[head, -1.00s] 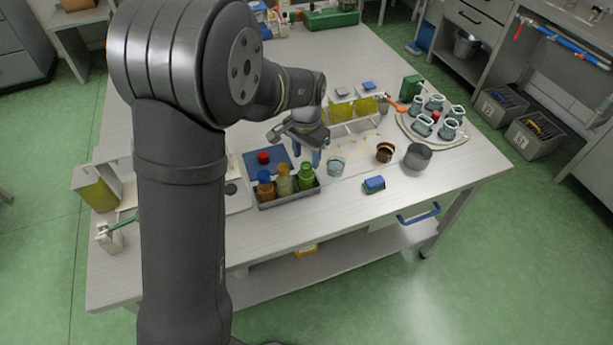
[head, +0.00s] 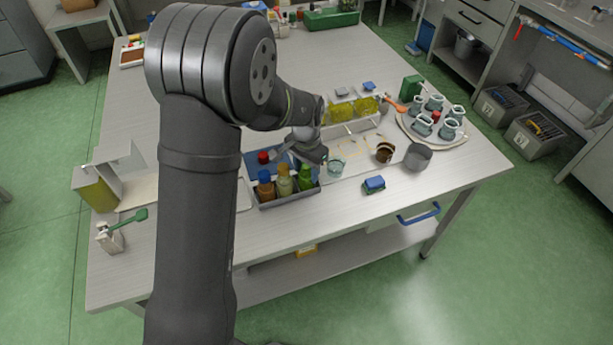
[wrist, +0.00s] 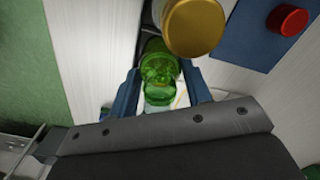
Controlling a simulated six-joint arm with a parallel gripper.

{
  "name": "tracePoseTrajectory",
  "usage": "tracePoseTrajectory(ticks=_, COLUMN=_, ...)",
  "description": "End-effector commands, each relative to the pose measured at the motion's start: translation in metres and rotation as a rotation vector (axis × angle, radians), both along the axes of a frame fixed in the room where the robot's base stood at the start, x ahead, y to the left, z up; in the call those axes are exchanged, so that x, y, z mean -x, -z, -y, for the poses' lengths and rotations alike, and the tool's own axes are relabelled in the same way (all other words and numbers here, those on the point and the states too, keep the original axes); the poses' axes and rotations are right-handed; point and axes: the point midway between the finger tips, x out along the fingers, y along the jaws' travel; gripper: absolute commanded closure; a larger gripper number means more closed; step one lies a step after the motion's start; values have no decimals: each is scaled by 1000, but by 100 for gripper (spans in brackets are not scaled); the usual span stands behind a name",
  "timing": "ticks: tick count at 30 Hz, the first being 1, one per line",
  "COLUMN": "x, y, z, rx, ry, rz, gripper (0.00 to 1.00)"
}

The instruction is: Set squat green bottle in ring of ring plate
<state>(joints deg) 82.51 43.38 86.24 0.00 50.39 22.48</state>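The squat green bottle (head: 305,178) stands at the right end of a grey rack (head: 288,198) on the table. My gripper (head: 308,163) is low over the rack, at the top of this bottle. In the wrist view the green bottle (wrist: 160,78) shows between the two blue fingers of my gripper (wrist: 159,72). The fingers are apart, with gaps beside the bottle's upper part; its lower part is hidden. A pale plate (head: 357,150) lies right of the rack, with a clear glass-like ring or cup (head: 336,165) at its near left; I cannot tell which ring is meant.
An olive bottle (head: 285,182) with a gold cap (wrist: 195,25) stands close beside the green one, and an amber bottle (head: 265,186) is further left. A blue block (head: 374,184), a brown ring-like cup (head: 385,152) and a grey cup (head: 418,156) are to the right.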

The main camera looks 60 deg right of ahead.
Motion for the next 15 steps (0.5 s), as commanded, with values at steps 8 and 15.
tracePoseTrajectory(ticks=8, x=0, y=-2, z=0, rx=1, ry=0, rz=0, gripper=70)
tracePoseTrajectory(ticks=15, x=0, y=-2, z=0, rx=1, ry=0, rz=0, gripper=70)
